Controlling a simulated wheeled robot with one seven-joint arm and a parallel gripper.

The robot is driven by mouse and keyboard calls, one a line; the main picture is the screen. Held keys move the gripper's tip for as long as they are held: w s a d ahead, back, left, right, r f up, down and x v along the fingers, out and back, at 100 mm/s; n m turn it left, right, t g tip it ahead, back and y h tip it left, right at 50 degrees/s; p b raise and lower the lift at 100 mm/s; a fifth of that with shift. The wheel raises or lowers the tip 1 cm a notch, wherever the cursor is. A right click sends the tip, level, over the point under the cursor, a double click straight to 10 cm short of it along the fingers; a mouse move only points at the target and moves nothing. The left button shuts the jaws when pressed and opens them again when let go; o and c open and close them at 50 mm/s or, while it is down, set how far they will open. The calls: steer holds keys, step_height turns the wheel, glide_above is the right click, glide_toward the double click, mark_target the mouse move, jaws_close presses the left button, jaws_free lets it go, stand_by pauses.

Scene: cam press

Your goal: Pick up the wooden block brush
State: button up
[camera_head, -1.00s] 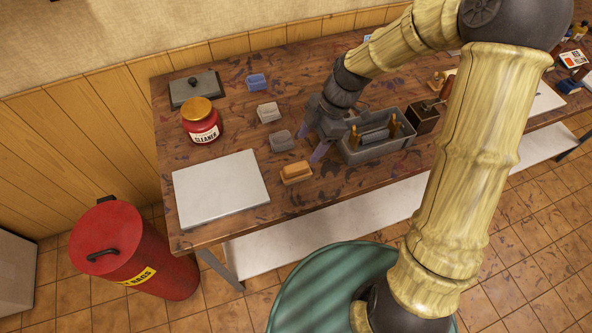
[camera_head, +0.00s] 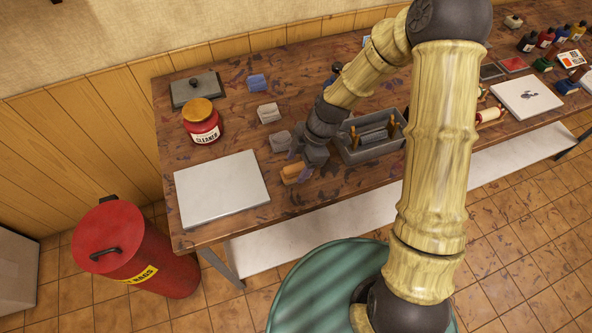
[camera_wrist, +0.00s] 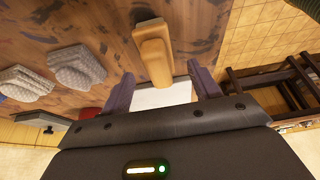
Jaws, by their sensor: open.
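The wooden block brush (camera_head: 290,174) is a tan block with rounded ends. It lies on the patterned table near the front edge, right of the white slab. In the wrist view the brush (camera_wrist: 154,55) lies ahead of the fingertips, in line with the gap between them. My gripper (camera_head: 303,169) hangs over the brush's right end and partly hides it in the head view. In the wrist view my gripper (camera_wrist: 162,86) is open with nothing between its two purple-grey fingers.
The white slab (camera_head: 222,189) lies left of the brush. Grey sponge-like blocks (camera_head: 279,141) (camera_head: 268,113) sit behind it. A grey tray (camera_head: 373,157) with wooden-handled tools stands close on the right. A red cleaner jar (camera_head: 203,126) is at the back left.

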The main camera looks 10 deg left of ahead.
mark_target(296, 167)
steer(key=shift+p+x, duration=0.35)
steer(key=shift+x, duration=1.45)
steer(key=c, duration=1.1)
steer(key=shift+r, duration=0.1)
step_height(296, 167, up, 10)
steer(key=shift+f+b, duration=0.1)
steer(key=shift+b, duration=0.7)
